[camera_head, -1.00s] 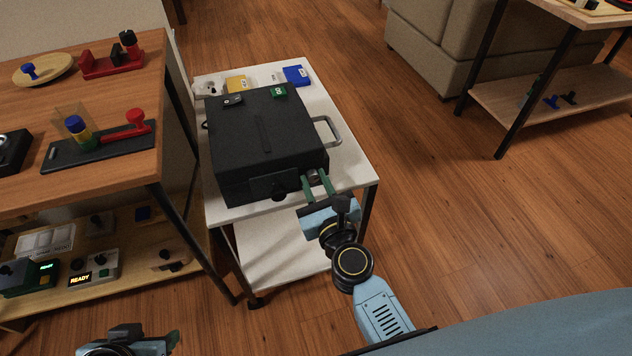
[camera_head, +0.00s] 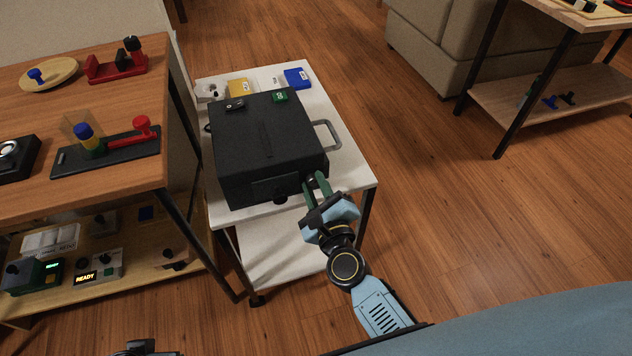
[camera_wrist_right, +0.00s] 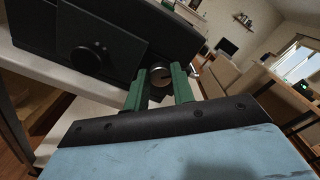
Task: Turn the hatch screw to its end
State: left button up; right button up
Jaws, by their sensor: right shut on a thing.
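A black box (camera_head: 262,140) with a metal side handle (camera_head: 328,135) stands on the white cart. In the head view the fingers mostly hide the screw. Only a dark bit of my left gripper (camera_head: 140,347) shows at the bottom edge.
A dark round knob (camera_wrist_right: 85,59) sits on the box front left of the screw. The white cart (camera_head: 350,165) also bears yellow (camera_head: 239,87) and blue (camera_head: 298,77) blocks behind the box. A wooden shelf unit (camera_head: 120,188) stands close on the left. Floor right of the cart is clear.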

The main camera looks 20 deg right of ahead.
jog(key=n+p, duration=0.4)
jog(key=n, duration=0.4)
jog(key=shift+n+p, duration=0.5)
jog(key=shift+n, duration=0.3)
pick_arm(q)
jog(key=s+a+f, duration=0.1)
jog(key=a+f, duration=0.2)
jog(key=f, duration=0.3)
jog(key=s+a+f+y, duration=0.1)
jog(key=a+f, duration=0.2)
jog(key=f, duration=0.3)
jog(key=shift+s+f+g, duration=0.4)
pick_arm(e)
jog(key=shift+f, duration=0.1)
jog(key=o, duration=1)
jog(key=shift+s, duration=0.1)
jog(key=shift+s, duration=0.4)
pick_arm(q)
jog(key=s+f, duration=0.1)
jog(key=s+f+p, duration=0.1)
jog(key=f, duration=0.1)
jog(key=s+f+p, duration=0.1)
jog(key=shift+s+a+f, duration=0.15)
jog(key=shift+s+a, duration=0.25)
pick_arm(e)
jog(key=s, duration=1.2)
jog(key=shift+s+d, duration=0.2)
jog(key=shift+s, duration=0.05)
